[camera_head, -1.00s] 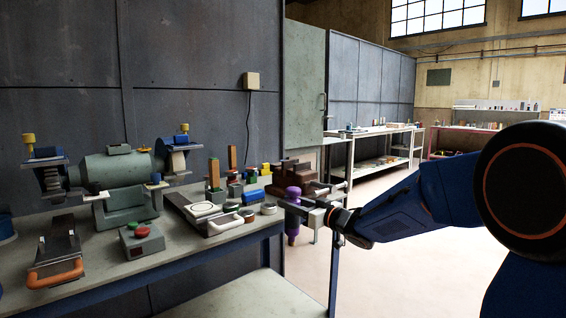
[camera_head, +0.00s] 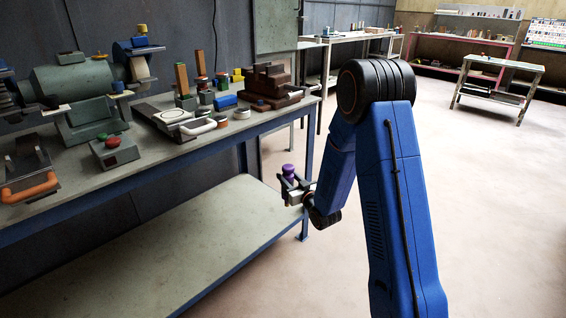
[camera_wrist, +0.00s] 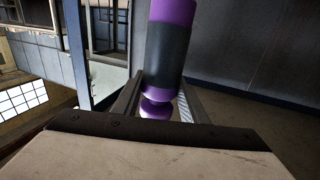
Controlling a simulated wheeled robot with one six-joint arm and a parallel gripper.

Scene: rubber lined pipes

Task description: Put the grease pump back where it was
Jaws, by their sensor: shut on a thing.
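The grease pump is a purple cylinder with a dark grey middle band, seen close up in the wrist view (camera_wrist: 167,50). In the head view its purple top (camera_head: 288,171) shows at the gripper. My gripper (camera_head: 291,184) is shut on the pump, with one finger on each side of it. It holds the pump off to the right of the workbench's lower shelf (camera_head: 200,235), below the height of the bench top (camera_head: 175,152). The lower part of the pump is hidden in the head view by the gripper.
The bench top carries a grinder (camera_head: 80,85), a red and green button box (camera_head: 114,150), a brown vise-like block (camera_head: 268,85) and several small items. The lower shelf looks bare. Open floor (camera_head: 480,200) lies to the right, with other tables farther back.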

